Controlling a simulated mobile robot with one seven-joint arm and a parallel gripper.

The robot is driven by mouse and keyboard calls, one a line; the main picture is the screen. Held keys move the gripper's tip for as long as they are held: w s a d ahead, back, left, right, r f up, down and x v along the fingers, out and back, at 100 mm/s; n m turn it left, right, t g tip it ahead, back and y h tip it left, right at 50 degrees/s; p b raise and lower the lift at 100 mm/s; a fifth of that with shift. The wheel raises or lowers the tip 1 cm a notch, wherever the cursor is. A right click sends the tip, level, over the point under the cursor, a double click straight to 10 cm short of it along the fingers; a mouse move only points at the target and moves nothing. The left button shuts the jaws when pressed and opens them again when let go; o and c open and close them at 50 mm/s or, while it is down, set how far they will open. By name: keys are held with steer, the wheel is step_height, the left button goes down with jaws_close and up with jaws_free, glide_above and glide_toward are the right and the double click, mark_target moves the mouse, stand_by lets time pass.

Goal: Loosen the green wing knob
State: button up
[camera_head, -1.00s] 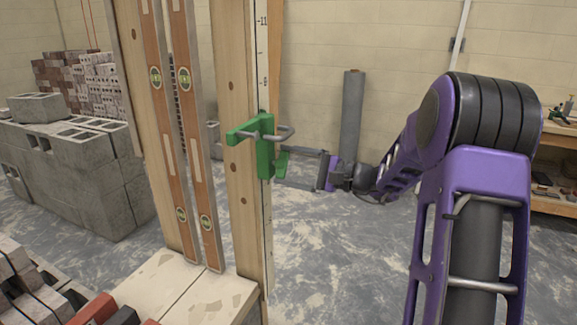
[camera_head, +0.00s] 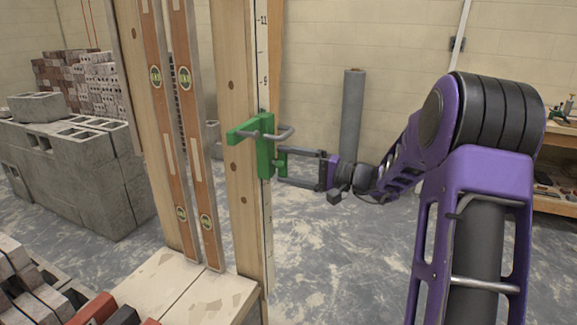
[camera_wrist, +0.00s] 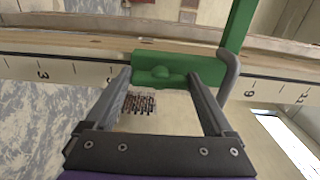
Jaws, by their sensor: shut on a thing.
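The green wing knob (camera_head: 281,164) sticks out to the right from a green clamp (camera_head: 264,152) on an upright wooden post (camera_head: 243,205). My gripper (camera_head: 284,167) reaches in from the right, one finger above the knob and one below it. In the wrist view the knob (camera_wrist: 165,68) spans the gap between the two fingertips, with a rounded hub at its middle. My gripper (camera_wrist: 163,82) is shut on it. A grey bent rod (camera_head: 285,135) passes through the upper part of the clamp. The knob's far side is hidden.
A measuring scale (camera_head: 267,220) runs along the post's edge. Two spirit levels (camera_head: 205,185) stand left of it. Grey blocks (camera_head: 85,170) are stacked at the left. A grey roll (camera_head: 351,115) stands by the wall.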

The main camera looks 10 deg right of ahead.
steer(key=o, duration=1.1)
steer(key=shift+d, duration=0.1)
steer(key=v, duration=1.7)
steer(key=shift+s+d+p, duration=0.1)
steer(key=shift+s+p, duration=0.05)
steer(key=shift+p, duration=0.2)
